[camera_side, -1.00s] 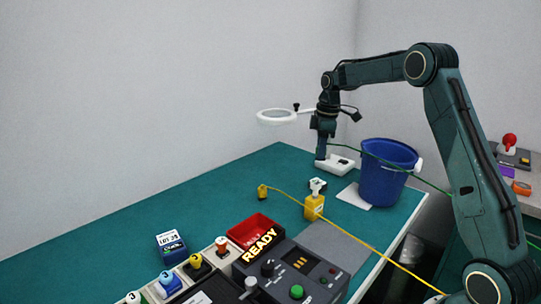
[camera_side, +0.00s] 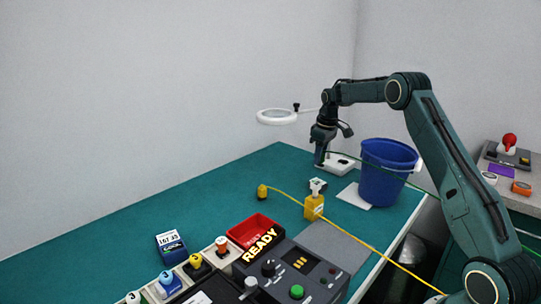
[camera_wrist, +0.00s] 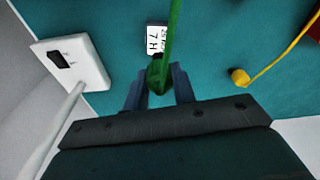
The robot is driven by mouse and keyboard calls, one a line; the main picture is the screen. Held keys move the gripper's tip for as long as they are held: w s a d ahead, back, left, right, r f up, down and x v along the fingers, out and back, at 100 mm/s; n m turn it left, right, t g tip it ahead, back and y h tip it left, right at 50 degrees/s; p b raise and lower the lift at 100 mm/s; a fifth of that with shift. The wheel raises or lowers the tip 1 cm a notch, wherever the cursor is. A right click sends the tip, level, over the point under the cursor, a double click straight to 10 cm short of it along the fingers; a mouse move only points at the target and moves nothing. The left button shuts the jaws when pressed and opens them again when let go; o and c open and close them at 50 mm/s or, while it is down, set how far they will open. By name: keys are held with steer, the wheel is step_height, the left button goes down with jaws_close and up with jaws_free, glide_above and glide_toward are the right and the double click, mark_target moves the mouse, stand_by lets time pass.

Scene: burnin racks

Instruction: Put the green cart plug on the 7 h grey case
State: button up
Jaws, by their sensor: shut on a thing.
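My gripper (camera_wrist: 158,88) is shut on the green cart plug (camera_wrist: 159,75) in the wrist view. A green cable runs from the plug up out of that view. Just beyond the plug lies a white label (camera_wrist: 156,40) reading 7 H; the plug and cable cover part of it, and I cannot make out the grey case around it. I cannot tell whether plug and case touch. In the side view my gripper (camera_side: 320,163) is low over the far end of the table, in front of the white lamp base; plug and case are not distinguishable there.
The magnifier lamp's white base (camera_side: 342,164) is close to my gripper. A blue bucket (camera_side: 388,175) stands to its right.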

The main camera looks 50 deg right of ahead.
mark_target(323, 154)
steer(key=shift+f, duration=3.1)
steer(key=shift+f, duration=0.15)
steer(key=o, duration=1)
steer(key=r, duration=0.4)
steer(key=s+r, duration=0.1)
steer(key=r, duration=0.6)
steer(key=shift+s+d+r, duration=0.1)
steer(key=shift+s+r, duration=0.1)
steer(key=shift+r, duration=0.45)
